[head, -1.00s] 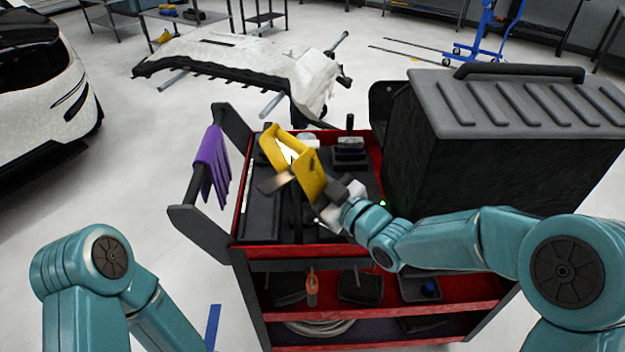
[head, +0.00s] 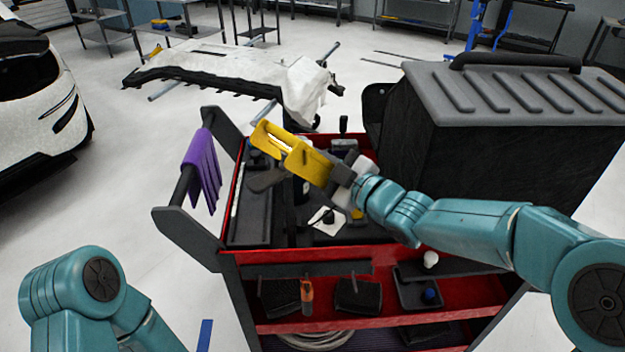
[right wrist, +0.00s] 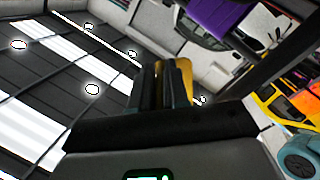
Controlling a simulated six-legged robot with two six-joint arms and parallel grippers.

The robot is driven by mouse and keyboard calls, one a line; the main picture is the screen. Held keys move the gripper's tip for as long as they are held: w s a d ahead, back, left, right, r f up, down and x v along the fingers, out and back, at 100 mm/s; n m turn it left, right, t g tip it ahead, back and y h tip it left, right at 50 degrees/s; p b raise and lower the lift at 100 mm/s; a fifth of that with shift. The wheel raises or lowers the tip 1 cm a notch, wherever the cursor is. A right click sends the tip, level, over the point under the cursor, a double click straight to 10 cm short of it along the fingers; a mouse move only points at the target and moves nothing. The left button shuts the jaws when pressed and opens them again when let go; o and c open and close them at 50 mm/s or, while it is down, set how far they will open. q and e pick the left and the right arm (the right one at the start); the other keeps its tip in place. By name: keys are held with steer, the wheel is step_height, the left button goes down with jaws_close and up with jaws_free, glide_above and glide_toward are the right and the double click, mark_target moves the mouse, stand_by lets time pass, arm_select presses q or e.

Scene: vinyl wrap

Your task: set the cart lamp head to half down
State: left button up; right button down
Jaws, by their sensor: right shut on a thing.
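The yellow cart lamp head (head: 292,150) is above the tool cart's top tray, tilted with its upper end toward the left and its lower right end at my right gripper. My right gripper (head: 341,176) is shut on the yellow part at that end. In the right wrist view, a strip of yellow (right wrist: 186,82) sits between the dark fingers of my right gripper (right wrist: 165,85). The lamp's joint is hidden or too small to make out. My left arm shows at the lower left, but its gripper is out of frame.
The red and black tool cart (head: 240,200) has purple cloths (head: 202,170) on its left handle. A large dark ribbed-lid box (head: 510,120) stands close behind my right forearm. A white-draped bumper (head: 225,70) lies on a stand behind.

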steer(key=shift+w+d+r+n+b, duration=0.15)
steer(key=shift+w+d+r+n, duration=0.25)
steer(key=shift+r+n, duration=0.2)
steer(key=shift+w+d+r+n+b, duration=0.15)
steer(key=shift+w+d+r+n, duration=0.2)
steer(key=shift+n, duration=0.35)
steer(key=shift+s+r, duration=0.1)
steer(key=shift+r, duration=0.05)
steer(key=c, duration=1.5)
jaws_free()
steer(key=shift+a, duration=0.1)
